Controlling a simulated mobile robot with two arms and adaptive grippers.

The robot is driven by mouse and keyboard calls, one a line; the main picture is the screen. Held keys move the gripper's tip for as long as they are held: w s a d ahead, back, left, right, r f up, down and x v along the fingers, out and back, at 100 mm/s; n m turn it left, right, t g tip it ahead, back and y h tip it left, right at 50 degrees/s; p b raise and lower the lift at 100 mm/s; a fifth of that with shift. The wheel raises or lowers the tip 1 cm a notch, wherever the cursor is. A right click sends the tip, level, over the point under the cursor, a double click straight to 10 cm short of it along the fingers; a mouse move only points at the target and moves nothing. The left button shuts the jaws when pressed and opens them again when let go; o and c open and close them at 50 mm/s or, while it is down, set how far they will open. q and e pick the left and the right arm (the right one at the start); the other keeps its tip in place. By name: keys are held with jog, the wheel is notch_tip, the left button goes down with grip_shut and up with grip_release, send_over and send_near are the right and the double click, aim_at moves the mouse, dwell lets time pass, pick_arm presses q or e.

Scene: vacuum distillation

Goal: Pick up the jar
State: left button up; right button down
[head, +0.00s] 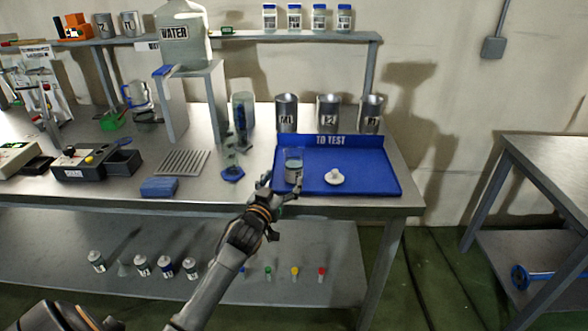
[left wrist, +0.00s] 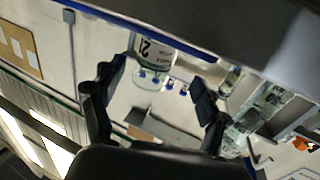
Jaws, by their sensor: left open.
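A clear glass jar (head: 293,166) with a greyish lower part stands upright at the left of the blue "TO TEST" tray (head: 375,188). A white lid-like piece with a knob (head: 334,177) lies apart to its right on the tray. My left gripper (head: 281,187) is open at the tray's front edge, just in front of the jar; its fingers partly cover the jar's lower part. I see no contact. My right gripper is not in view.
Several metal cups, one of them (head: 286,113) at the left, stand behind the tray. A taller glass vessel (head: 243,109) and a blue-based item (head: 233,173) are left of it. A blue block (head: 159,187) lies near the front edge. The tray's right side is clear.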

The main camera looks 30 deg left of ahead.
aim_at(291, 171)
pick_arm(q)
jog(key=shift+d+x, duration=0.15)
jog(key=shift+x, duration=1.35)
jog(key=shift+d+x, duration=0.1)
jog(key=shift+x, duration=1.4)
jog(key=shift+f, duration=0.1)
jog(key=c, duration=1.4)
